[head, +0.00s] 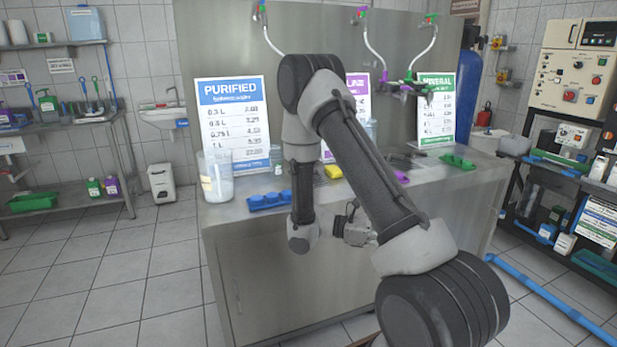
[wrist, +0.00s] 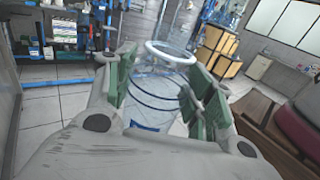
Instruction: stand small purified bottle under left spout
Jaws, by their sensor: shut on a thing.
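My gripper (wrist: 158,85) is shut on a clear bottle (wrist: 155,92) in the wrist view. Green finger pads press it from both sides. The bottle has dark blue bands and a white ring near its top. In the head view my gripper (head: 352,226) hangs in front of the steel counter, below its top; I cannot make out the bottle there. The left spout (head: 268,32) hangs at the upper left of the steel back panel, above the blue PURIFIED sign (head: 232,115). My arm covers part of the counter beneath the spouts.
On the counter (head: 228,211) stand a large clear container (head: 216,176), a blue tray (head: 269,201), a yellow sponge (head: 333,171) and a green item (head: 457,162). The MINERAL sign (head: 436,108) stands at right. A blue pipe (head: 555,303) lies on the floor.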

